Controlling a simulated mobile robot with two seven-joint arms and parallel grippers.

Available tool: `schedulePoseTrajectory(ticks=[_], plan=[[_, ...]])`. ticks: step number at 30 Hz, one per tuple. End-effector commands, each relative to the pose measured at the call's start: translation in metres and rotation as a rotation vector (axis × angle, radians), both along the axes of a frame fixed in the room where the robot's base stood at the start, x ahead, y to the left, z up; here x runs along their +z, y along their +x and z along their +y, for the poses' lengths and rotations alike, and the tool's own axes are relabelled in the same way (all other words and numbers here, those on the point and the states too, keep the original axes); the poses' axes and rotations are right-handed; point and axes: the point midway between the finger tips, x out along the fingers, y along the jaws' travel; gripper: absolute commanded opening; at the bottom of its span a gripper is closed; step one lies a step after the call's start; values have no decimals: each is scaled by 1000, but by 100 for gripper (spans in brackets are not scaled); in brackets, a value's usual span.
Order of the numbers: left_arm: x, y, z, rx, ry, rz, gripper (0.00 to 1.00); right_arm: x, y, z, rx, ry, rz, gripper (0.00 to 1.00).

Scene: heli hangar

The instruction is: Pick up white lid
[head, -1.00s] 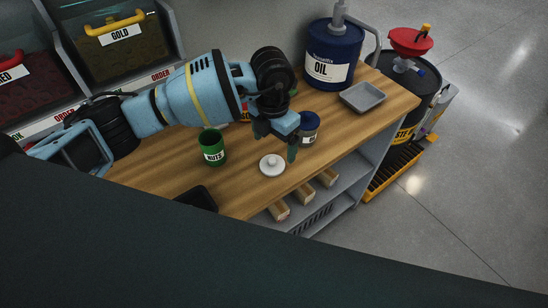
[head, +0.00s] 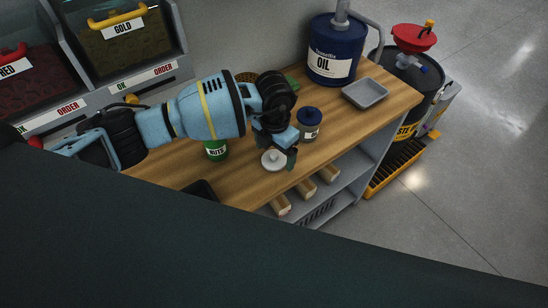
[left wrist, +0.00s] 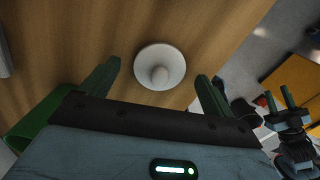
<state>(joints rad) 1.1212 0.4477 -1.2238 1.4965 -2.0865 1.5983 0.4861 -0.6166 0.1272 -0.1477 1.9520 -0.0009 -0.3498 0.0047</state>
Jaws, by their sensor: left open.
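The white lid (head: 272,161), round with a small knob, lies flat on the wooden bench near its front edge. My left gripper (head: 279,154) is open and low, just over the lid, and partly covers it in the head view. In the left wrist view the lid (left wrist: 160,66) lies on the wood just beyond and between the two spread green fingers (left wrist: 158,88). Nothing is held. My right gripper (left wrist: 279,101) shows small at the right of the left wrist view, away from the bench, its fingers apart and empty.
A green NUTS can (head: 216,151) stands left of the lid, and a blue-lidded jar (head: 309,124) stands behind it to the right. A grey tray (head: 365,94) and a blue OIL drum (head: 333,50) are at the bench's far end. A dark object (head: 201,191) lies front left.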

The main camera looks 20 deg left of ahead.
Motion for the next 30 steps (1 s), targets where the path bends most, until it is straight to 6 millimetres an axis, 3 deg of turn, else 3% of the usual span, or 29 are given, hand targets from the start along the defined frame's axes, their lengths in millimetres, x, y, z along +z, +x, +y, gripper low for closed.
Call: schedulePoseTrajectory(ticks=[10,21,30], plan=[[-9,0,0,-1,1,-3,88,1,1,0,1,0,-3,36],[-8,0,0,0,0,-1,41,1,1,0,0,-1,-3,36],[-7,0,0,0,0,-1,41,0,1,0,0,-1,-2,36]])
